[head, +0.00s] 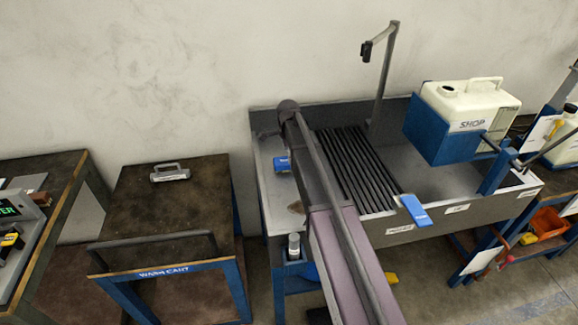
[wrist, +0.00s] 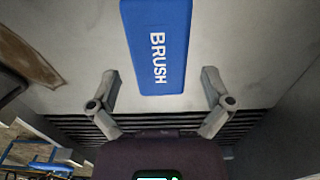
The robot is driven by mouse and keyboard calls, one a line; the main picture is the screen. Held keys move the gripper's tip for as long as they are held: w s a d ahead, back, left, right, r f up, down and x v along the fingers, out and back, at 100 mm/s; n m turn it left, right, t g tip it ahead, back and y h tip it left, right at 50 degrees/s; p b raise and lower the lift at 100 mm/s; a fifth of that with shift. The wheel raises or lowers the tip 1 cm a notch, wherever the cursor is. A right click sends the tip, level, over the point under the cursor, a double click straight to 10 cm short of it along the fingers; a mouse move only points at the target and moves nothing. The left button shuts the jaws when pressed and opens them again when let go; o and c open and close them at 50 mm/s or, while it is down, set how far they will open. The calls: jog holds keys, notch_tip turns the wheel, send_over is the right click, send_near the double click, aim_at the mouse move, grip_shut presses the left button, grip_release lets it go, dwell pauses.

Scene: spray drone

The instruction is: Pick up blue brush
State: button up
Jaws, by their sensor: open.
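The blue brush (wrist: 158,45), a flat blue block with white BRUSH lettering, lies on a pale grey surface in the wrist view. In the head view a blue piece (head: 281,164), apparently this brush, shows on the sink's left ledge, partly hidden by my arm. My gripper (wrist: 161,82) is open, its two fingers apart on either side of the brush's near end, with nothing held. Whether the fingertips are level with the brush or above it, I cannot tell. My gripper is hidden in the head view.
A brown patch (head: 297,208) lies near the brush. Dark slats (head: 357,165) fill the middle of the metal sink (head: 405,170). Another blue item (head: 416,210) sits on the front rim. A white SHOP tank (head: 470,105) stands right, and a lamp post (head: 385,75) rises behind.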

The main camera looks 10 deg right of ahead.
jog(key=shift+f+b, duration=2.1)
jog(key=shift+f, duration=0.2)
jog(key=c, duration=1)
